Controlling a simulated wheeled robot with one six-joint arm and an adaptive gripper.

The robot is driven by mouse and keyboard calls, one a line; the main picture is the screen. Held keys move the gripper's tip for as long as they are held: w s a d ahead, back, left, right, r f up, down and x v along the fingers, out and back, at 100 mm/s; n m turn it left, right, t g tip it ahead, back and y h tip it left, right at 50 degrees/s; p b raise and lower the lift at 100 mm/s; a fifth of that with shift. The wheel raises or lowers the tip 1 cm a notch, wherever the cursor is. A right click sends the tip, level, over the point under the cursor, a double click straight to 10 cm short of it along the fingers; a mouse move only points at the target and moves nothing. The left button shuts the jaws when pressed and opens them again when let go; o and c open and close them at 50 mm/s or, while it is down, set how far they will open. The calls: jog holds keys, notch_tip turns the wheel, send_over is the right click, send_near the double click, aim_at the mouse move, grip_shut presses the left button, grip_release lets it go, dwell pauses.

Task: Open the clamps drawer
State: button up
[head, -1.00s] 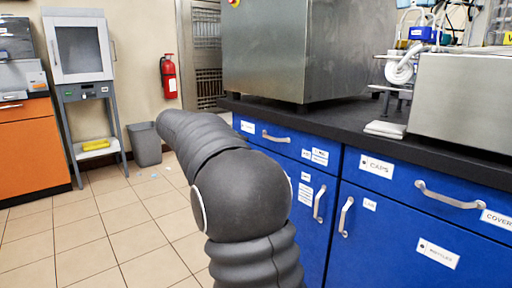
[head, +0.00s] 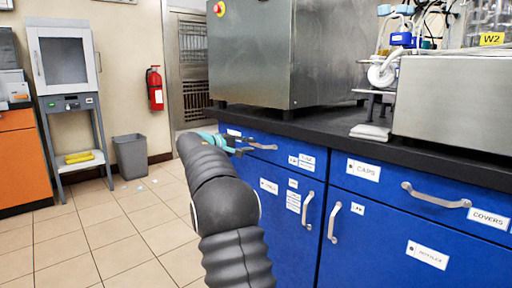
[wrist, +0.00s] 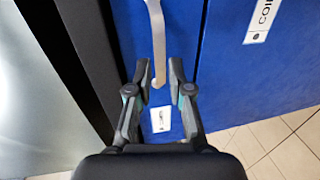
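A blue top drawer (head: 320,172) sits under the dark counter at the left of the cabinet row, shut, with a silver bar handle (head: 262,146). Its small labels are too small to read surely. My gripper (head: 236,144) is at the left end of this handle in the head view. In the wrist view, the two fingers of my gripper (wrist: 158,66) are apart, and a handle (wrist: 156,38) runs between them with its near end between the fingers. I cannot tell whether they touch it. A white label (wrist: 161,119) is just below the handle.
To the right is a drawer labelled CAPS and COVERS (head: 398,193). Cabinet doors with vertical handles (head: 308,210) are below. A steel box (head: 290,55) stands on the counter (head: 300,126).

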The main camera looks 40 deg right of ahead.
aim_at(255, 145)
jog(key=shift+x, duration=2.25)
grip_shut()
